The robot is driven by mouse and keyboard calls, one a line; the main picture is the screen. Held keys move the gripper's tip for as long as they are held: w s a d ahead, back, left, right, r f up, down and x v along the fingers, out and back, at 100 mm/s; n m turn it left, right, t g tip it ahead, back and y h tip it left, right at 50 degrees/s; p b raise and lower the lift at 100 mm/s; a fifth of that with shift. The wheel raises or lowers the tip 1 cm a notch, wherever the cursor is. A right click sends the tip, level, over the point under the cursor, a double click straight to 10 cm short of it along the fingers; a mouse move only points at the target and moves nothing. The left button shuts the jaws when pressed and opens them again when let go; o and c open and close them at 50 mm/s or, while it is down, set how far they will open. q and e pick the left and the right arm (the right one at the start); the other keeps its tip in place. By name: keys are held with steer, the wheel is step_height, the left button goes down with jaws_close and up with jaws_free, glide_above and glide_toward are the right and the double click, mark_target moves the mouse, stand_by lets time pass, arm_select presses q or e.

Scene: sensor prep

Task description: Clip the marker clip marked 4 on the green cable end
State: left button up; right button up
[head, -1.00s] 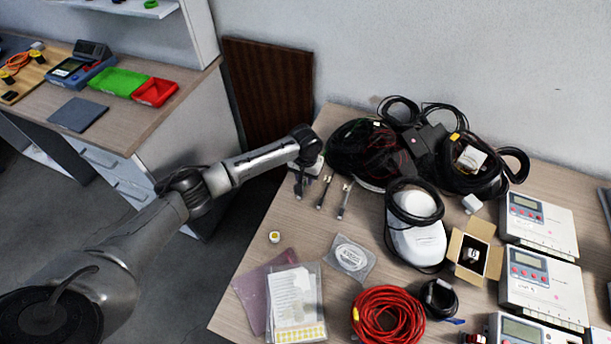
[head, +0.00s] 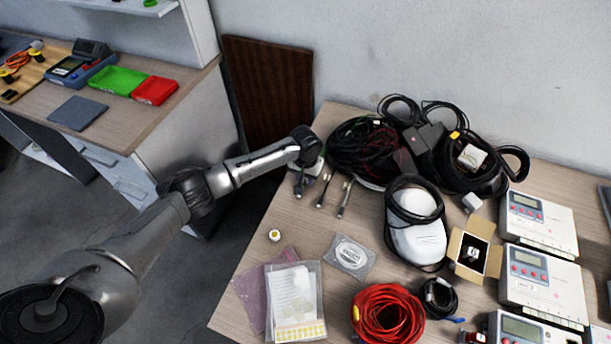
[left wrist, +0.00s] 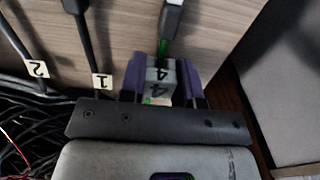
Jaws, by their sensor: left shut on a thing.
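In the left wrist view, my left gripper (left wrist: 161,72) is shut on the white marker clip marked 4 (left wrist: 160,88), held between its two purple fingers. The green cable end (left wrist: 164,46) runs into the clip from above, below a grey connector (left wrist: 172,16). A bit of green also shows at the clip's near edge, so the clip sits at the cable; whether it is fully closed around it I cannot tell. In the head view my left gripper (head: 305,165) is at the table's back left edge and hides the clip. My right gripper is not in view.
Two dark cable ends lie beside it, with clips marked 1 (left wrist: 102,81) and 2 (left wrist: 38,69). A tangle of black cables (head: 360,150) lies just right of my gripper. A red cable coil (head: 387,315) and clear bag (head: 295,290) lie nearer. The table edge is close.

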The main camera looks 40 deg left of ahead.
arm_select(q)
steer(key=shift+f, duration=0.45)
stand_by(0.3)
steer(key=o, duration=1)
steer(key=shift+c, duration=0.2)
steer(key=shift+r, duration=0.1)
step_height(320, 180, up, 6)
steer(key=p, duration=0.7)
